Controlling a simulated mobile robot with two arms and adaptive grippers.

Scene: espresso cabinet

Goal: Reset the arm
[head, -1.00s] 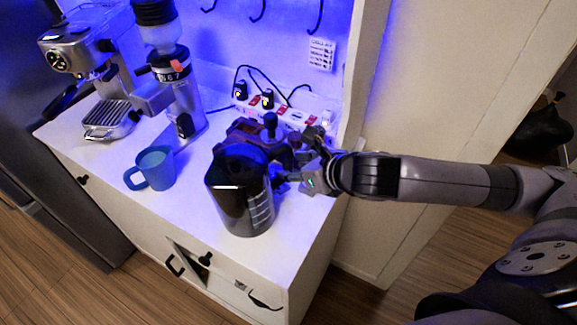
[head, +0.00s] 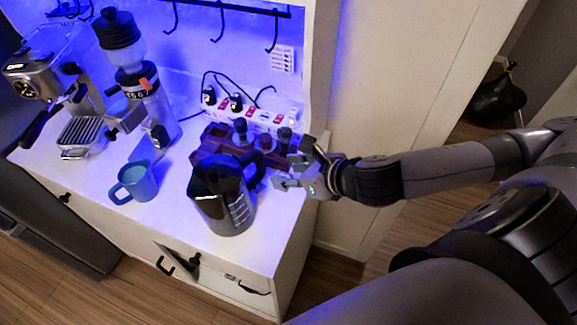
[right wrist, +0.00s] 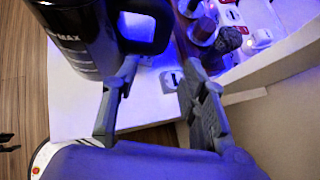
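My right arm reaches in from the right of the head view, with its gripper (head: 282,172) just right of the black jug (head: 222,200) on the white counter. In the right wrist view the two fingers of the right gripper (right wrist: 159,68) are spread apart with nothing between them. The jug's black handle (right wrist: 147,30) stands just beyond the fingertips, and the jug's dark body (right wrist: 85,40) with white markings is at the upper left. My left gripper is not in view.
A blue mug (head: 137,182) stands left of the jug. A silver espresso machine (head: 62,75) and a grinder (head: 140,80) stand behind it. A dark wooden holder (head: 225,140) with tampers and a power strip (head: 245,112) lie close behind the gripper.

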